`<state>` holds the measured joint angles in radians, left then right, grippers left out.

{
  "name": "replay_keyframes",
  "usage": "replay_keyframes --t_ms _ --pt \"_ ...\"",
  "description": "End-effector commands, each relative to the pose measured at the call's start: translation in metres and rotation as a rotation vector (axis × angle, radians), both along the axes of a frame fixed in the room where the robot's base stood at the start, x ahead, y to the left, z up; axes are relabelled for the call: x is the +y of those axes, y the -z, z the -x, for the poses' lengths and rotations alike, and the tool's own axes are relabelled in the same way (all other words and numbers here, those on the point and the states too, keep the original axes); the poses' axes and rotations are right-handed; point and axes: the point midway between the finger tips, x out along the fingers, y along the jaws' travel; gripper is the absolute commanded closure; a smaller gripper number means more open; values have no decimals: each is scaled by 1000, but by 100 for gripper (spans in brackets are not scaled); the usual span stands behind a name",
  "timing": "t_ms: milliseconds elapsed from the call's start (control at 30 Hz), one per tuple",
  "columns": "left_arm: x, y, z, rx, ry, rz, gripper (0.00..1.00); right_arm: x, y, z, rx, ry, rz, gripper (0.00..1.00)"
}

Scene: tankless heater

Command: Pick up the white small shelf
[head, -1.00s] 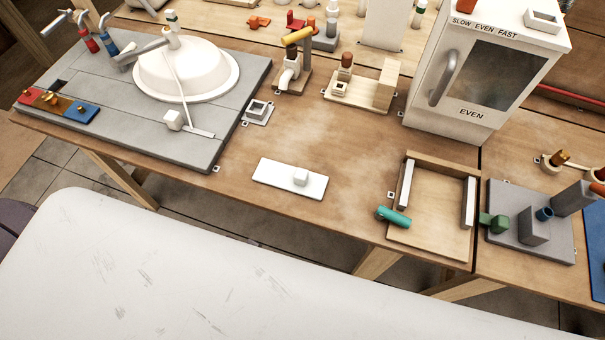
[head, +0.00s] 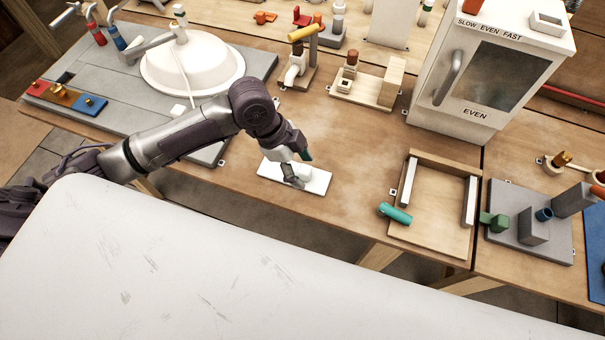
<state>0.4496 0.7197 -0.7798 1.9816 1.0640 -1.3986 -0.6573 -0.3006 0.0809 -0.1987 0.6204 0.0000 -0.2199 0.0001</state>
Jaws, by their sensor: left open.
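The white small shelf (head: 318,185) is a flat white plate with a small white block on top. It lies on the wooden table at the middle of the head view. My left gripper (head: 299,172) is over the shelf, right at the block, and its fingers look apart. The fingers and wrist hide part of the block and plate, so I cannot tell whether they touch it. My right gripper is not in view.
A wooden frame tray (head: 432,238) with a teal cylinder (head: 395,213) lies to the right. A white oven-like box (head: 490,75) stands behind it. A grey board with a white basin (head: 192,70) is at the left. The tabletop around the shelf is clear.

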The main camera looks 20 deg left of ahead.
Motion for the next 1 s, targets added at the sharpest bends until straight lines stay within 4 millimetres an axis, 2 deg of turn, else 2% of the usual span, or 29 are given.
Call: replay_keyframes --t_ms 33,133,200,333,467,800,1000 --pt "18 -7 -15 -2 27 -23 38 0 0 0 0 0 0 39" --pt "42 -20 -31 11 67 -31 38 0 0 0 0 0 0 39" --pt "54 -27 -38 18 79 -31 38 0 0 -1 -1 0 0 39" --pt "66 -35 -46 23 87 -25 38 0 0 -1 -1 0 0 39" --pt "61 -24 -46 28 90 -22 38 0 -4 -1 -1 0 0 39" --pt "37 32 -45 26 89 -21 38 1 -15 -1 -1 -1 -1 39" --pt "31 45 -45 25 89 -22 38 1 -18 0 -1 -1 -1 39"
